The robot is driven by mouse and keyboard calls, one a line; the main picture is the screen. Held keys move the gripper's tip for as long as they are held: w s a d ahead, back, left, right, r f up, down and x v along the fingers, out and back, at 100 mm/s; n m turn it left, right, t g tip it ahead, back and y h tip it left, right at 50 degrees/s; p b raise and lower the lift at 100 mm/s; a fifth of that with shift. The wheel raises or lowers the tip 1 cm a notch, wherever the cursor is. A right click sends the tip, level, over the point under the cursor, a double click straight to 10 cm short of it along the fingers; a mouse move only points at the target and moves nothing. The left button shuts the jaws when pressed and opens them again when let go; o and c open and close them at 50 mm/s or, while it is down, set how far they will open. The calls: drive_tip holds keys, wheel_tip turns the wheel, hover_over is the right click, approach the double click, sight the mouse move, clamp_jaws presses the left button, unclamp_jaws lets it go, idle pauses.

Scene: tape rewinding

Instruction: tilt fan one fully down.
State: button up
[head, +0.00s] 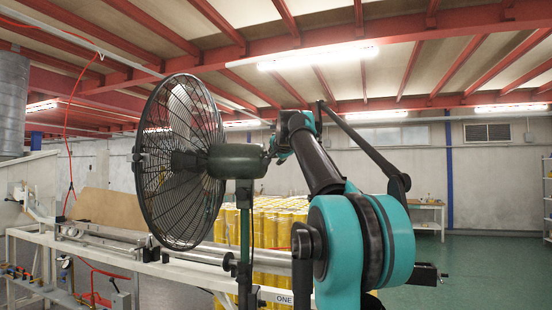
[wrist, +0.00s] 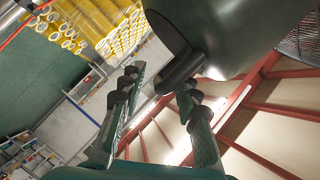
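Fan one (head: 185,160) stands at centre-left in the head view, its round black cage facing left and roughly upright. Its dark green motor housing (head: 232,161) sits level on a green post (head: 244,235); a label "ONE" (head: 285,299) shows below. My gripper (head: 274,148) is at the rear end of the housing, partly hidden by my arm. In the wrist view, the housing (wrist: 240,30) fills the upper right, with a black knob-like part (wrist: 182,73) sticking out. My gripper (wrist: 158,84) has its fingers apart near this part; I cannot tell whether the right finger touches it.
Yellow rolls (head: 275,225) stand in a large group behind the fan. A white-framed machine with a long metal roller (head: 205,256) runs below the fan. The green floor (head: 470,270) at right is open, with shelves (head: 547,195) at the far edge.

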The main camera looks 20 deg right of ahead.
drive_tip(key=shift+w, duration=0.2)
clamp_jaws()
idle(0.4)
